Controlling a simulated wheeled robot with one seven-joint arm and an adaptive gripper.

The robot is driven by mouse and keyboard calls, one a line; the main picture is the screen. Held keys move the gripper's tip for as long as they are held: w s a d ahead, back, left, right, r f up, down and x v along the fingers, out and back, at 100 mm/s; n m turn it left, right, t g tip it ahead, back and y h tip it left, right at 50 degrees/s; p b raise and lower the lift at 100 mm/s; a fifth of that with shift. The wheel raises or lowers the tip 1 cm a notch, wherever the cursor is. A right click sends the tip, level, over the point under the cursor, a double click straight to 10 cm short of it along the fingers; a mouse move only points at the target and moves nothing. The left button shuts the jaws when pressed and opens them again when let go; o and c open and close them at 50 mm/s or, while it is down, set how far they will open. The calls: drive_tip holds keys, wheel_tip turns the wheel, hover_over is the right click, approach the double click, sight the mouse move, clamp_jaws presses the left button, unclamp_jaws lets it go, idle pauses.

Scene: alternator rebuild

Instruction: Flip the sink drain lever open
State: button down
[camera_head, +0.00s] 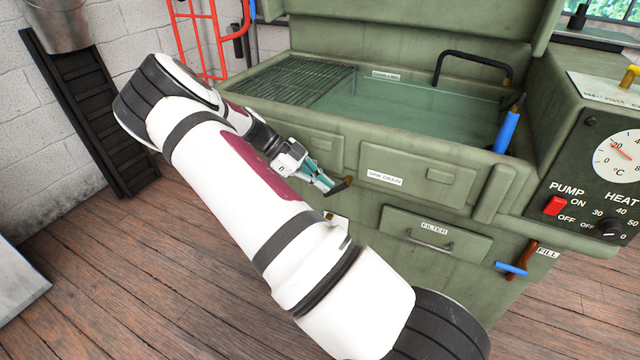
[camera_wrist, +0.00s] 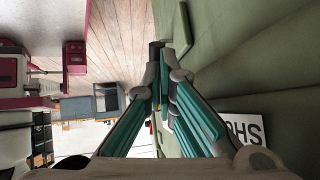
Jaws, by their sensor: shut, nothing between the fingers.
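The green sink tank carries a white "SINK DRAIN" label (camera_head: 385,178) on its front. A small dark lever-like piece with a brownish end (camera_head: 346,182) shows left of and slightly below that label, and I take it for the drain lever. My gripper (camera_head: 331,188) is at this piece, its teal fingers angled down to the right. Whether they touch is not clear. In the wrist view my gripper (camera_wrist: 158,48) has its fingertips together with nothing held between them, close beside the green tank front (camera_wrist: 240,65). The lever is not clearly made out there.
A filter drawer (camera_head: 435,235) with a handle sits below the label. A blue-handled fill valve (camera_head: 512,268) is at lower right. The control panel with a red pump switch (camera_head: 555,206) stands at right. Wooden floor (camera_head: 190,250) is open at left.

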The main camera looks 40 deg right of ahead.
sight(324, 196)
drive_tip(key=f+g+h+b, duration=0.1)
drive_tip(key=g+b, duration=0.1)
drive_tip(key=s+f+g+h+b, duration=0.1)
drive_tip(key=f+g+b, duration=0.1)
drive_tip(key=shift+d+n+b, duration=0.2)
drive_tip(key=shift+n+b, duration=0.1)
drive_tip(key=shift+b, duration=0.05)
drive_tip(key=g+b, duration=0.1)
drive_tip(key=s+g+h+b, duration=0.1)
drive_tip(key=shift+d+f+g, duration=0.15)
drive_tip(key=shift+f+g, duration=0.15)
drive_tip(key=shift+f, duration=0.05)
drive_tip(key=shift+s+b, duration=0.15)
drive_tip(key=shift+b, duration=0.3)
drive_tip(key=shift+s+d+f, duration=0.1)
drive_tip(key=shift+s, duration=0.05)
